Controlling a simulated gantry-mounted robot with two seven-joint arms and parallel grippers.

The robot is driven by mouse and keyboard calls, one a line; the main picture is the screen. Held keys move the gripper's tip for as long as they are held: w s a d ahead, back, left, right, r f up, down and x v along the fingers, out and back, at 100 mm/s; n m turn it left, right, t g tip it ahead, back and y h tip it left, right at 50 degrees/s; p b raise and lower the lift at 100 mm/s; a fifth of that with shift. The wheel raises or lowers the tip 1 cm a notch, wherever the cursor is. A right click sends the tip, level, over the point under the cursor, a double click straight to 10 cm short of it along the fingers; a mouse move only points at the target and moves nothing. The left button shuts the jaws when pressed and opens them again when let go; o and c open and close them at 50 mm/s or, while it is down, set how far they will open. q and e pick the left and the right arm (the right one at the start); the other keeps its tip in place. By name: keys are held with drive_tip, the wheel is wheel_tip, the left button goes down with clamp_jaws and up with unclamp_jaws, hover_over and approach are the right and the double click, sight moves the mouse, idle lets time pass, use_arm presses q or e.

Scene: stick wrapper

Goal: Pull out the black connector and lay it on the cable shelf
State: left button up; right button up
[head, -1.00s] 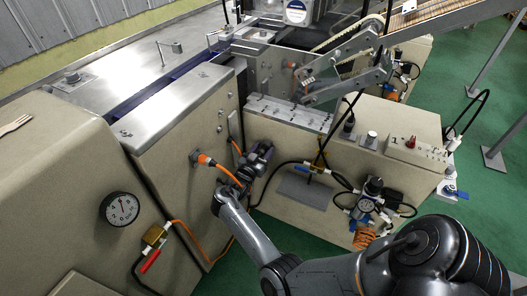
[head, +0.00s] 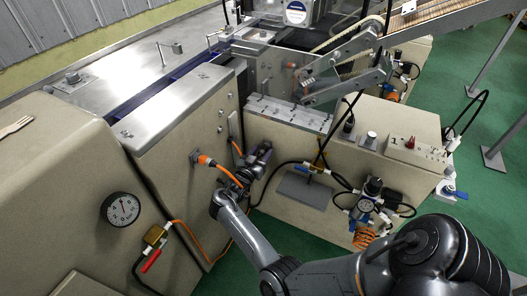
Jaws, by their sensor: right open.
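My right gripper (head: 262,154) is open beside the beige machine panel, just right of an orange plug. My wrist and gripper cover part of the panel and the cables there. I cannot make out the black connector clearly; it may be hidden behind the gripper or blend with its dark body. I cannot tell whether anything lies between the fingers. A grey plate, which looks like the cable shelf (head: 303,192), sticks out low on the front of the right-hand cabinet, right of the gripper. Nothing is seen lying on it. My left gripper is not in view.
The orange plug (head: 204,160) sits in the panel, and its orange cable passes by my gripper. A black cable (head: 275,172) loops between gripper and shelf. A pressure regulator (head: 373,187) with hoses stands right of the shelf. A gauge (head: 122,209) is at left.

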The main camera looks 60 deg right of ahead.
clamp_jaws()
drive_tip(key=shift+a, duration=0.2)
idle(0.3)
drive_tip(key=shift+a+p, duration=0.3)
drive_tip(key=shift+a, duration=0.5)
drive_tip(key=shift+a, duration=0.1)
drive_tip(key=shift+a, duration=0.1)
drive_tip(key=shift+s+a+p, duration=0.1)
drive_tip(key=shift+a+p, duration=0.3)
drive_tip(key=shift+a, duration=1.5)
